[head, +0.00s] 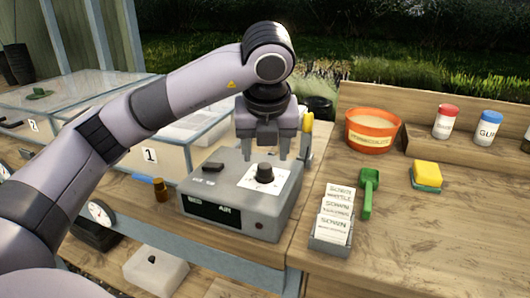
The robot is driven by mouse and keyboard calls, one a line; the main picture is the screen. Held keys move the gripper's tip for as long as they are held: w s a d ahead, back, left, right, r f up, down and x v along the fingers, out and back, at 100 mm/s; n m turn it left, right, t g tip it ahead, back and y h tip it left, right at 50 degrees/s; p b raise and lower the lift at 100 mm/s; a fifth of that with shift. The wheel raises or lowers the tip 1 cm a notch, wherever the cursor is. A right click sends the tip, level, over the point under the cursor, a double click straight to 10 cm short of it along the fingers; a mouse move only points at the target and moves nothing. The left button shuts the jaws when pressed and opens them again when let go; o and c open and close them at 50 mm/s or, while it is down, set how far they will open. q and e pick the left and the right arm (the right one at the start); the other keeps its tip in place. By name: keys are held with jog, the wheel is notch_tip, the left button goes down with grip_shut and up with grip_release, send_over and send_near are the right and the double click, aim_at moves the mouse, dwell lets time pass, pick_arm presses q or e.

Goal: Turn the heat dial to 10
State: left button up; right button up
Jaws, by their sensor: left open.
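The heat dial is a small black knob (264,171) on a white scale plate (252,181) on top of a grey control box (280,212). The scale marks are too small to read. A dark display (214,212) on the box's front shows "AIR" and other small text. My left gripper (264,156) points down just above and behind the dial, open, with its fingers apart. I cannot tell whether a finger touches the knob. My right gripper is not in view.
A black switch (212,167) sits on the box. A glass-covered bin labelled 1 (150,155) stands behind left. The bench's front right is clear.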

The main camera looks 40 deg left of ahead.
pick_arm(q)
jog(key=v, duration=0.3)
jog(key=shift+p, duration=0.3)
jog(key=shift+s, duration=0.1)
dwell(0.3)
